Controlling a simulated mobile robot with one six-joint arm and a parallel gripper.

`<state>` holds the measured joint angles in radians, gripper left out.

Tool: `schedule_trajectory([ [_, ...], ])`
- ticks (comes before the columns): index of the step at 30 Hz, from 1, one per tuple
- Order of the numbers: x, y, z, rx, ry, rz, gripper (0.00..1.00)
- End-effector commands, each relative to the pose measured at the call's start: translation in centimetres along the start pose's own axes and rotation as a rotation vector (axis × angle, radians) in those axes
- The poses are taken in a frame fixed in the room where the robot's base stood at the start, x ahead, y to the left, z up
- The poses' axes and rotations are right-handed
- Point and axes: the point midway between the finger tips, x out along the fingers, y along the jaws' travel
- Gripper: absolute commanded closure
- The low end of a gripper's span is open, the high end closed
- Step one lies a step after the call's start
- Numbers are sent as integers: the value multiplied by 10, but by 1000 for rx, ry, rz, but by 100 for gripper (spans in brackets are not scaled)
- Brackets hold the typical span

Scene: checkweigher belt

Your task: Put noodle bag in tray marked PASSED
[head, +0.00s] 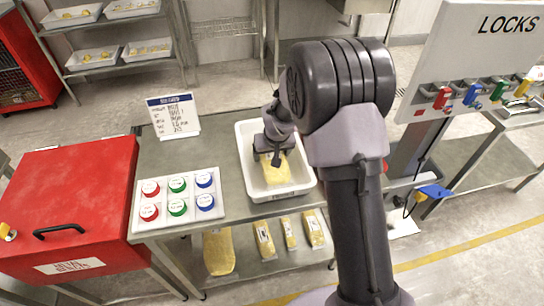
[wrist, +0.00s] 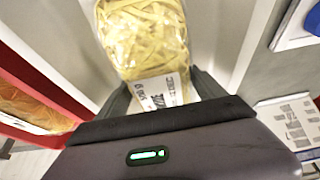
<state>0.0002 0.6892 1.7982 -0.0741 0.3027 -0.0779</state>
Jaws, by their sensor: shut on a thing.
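A clear bag of yellow noodles (head: 275,170) is in the head view, over the inside of a white tray (head: 309,178) on the steel table. My gripper (head: 272,152) is above it, pointing down. In the wrist view the noodle bag (wrist: 145,38) is between the two dark fingers (wrist: 165,90), and my gripper is shut on it near its printed white label (wrist: 160,92). I cannot tell whether the bag touches the tray floor. No PASSED marking on this tray is readable.
A red box marked METAL REJECTS (head: 75,185) stands at the left. A button panel (head: 180,197) and a written sign (head: 173,116) are beside the tray. More noodle packs (head: 219,250) lie on the lower shelf. A LOCKS board (head: 470,50) stands at the right.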

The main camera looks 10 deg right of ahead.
Motion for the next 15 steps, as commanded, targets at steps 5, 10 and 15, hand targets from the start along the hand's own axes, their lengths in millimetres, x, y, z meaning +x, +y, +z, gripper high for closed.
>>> schedule_trajectory([
  [5, -2, 0, -1, 0, 1, 0, 91],
  [10, 1, 0, 1, 0, 0, 0, 7],
  [15, 1, 0, 0, 0, 0, 0, 0],
])
